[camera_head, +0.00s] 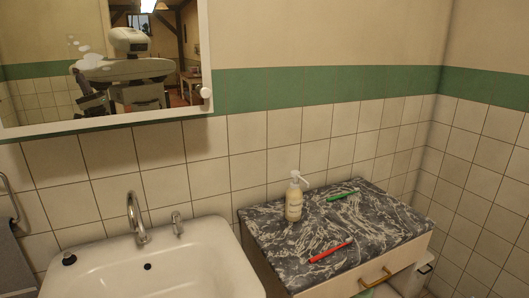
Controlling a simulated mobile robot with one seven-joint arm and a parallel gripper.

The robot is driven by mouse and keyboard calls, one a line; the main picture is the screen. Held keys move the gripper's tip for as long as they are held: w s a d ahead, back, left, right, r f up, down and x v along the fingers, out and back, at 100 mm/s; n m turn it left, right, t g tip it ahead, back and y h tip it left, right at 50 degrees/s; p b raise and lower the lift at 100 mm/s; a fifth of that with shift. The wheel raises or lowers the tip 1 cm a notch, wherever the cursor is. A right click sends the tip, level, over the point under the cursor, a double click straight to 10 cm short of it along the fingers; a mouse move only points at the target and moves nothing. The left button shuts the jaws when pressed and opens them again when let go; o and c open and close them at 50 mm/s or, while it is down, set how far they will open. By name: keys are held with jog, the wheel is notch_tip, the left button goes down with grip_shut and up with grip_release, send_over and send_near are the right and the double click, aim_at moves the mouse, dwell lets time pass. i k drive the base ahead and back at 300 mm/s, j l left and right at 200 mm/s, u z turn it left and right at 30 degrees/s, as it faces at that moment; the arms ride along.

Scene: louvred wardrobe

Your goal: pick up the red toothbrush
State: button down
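The red toothbrush (330,251) lies flat near the front of a dark marbled countertop (377,238), slanting up to the right. A green toothbrush (342,196) lies farther back on the same countertop, apart from the red one. My gripper does not show in the head view, apart from what the mirror may reflect of my body.
A pump bottle (294,203) stands at the countertop's left back. A white sink (190,270) with a tap (135,217) is to the left. A mirror cabinet (208,60) hangs above it. A brass handle (375,277) sticks out below the countertop's front edge.

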aim_at(316, 258)
jog(key=u, duration=2.2)
jog(key=z, duration=2.7)
jog(key=i+j+z, duration=0.25)
jog(key=i+j, duration=0.2)
